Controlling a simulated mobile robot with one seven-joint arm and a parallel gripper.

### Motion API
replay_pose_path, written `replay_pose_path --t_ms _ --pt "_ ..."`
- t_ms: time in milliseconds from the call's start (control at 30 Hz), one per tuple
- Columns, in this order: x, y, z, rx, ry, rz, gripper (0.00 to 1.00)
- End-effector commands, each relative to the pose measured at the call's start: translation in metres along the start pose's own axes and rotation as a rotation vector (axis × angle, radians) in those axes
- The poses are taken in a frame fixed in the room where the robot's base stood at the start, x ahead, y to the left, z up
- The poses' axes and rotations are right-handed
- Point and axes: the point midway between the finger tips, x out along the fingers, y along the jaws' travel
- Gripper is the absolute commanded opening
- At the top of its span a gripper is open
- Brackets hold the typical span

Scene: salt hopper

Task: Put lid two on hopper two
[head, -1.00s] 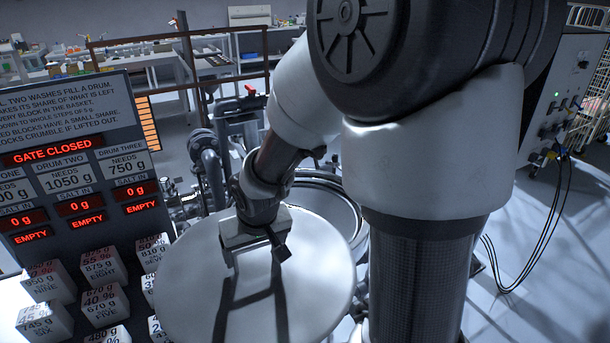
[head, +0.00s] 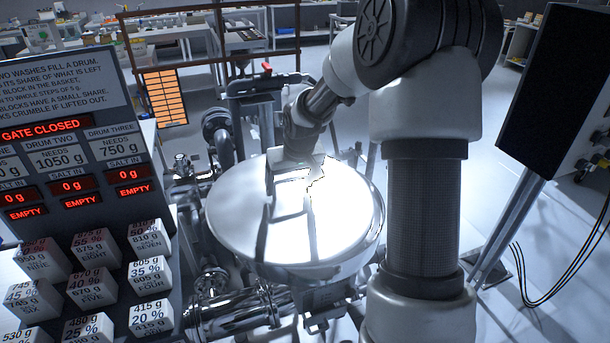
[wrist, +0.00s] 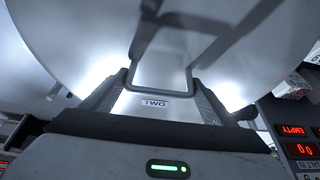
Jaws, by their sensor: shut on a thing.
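Lid two (head: 240,215) is a large round pale metal disc. A label reading TWO shows beside its handle in the wrist view (wrist: 154,103). My gripper (head: 290,172) is shut on the lid's raised handle (wrist: 162,88), with a finger at each side of it. The lid lies nearly level over the hopper (head: 300,272), whose opening is hidden beneath it. I cannot tell whether the lid rests on the hopper's rim or hangs just above it.
A dark sign board (head: 75,130) with red displays reads GATE CLOSED and EMPTY, at the left. Several white weight-marked blocks (head: 92,285) stand below it. Pipes (head: 235,315) run below and left of the hopper. A dark panel on a post (head: 550,90) stands at the right.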

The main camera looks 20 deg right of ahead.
Motion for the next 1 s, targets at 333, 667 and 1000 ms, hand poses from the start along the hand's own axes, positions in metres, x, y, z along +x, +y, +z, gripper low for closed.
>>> replay_pose_path --t_ms 333,667,1000 --pt "0.047 0.059 -0.048 -0.006 -0.003 0.016 0.28" --pt "0.062 0.062 -0.043 -0.007 -0.004 0.017 0.28" --pt "0.093 0.062 -0.030 -0.006 -0.004 0.017 0.28"
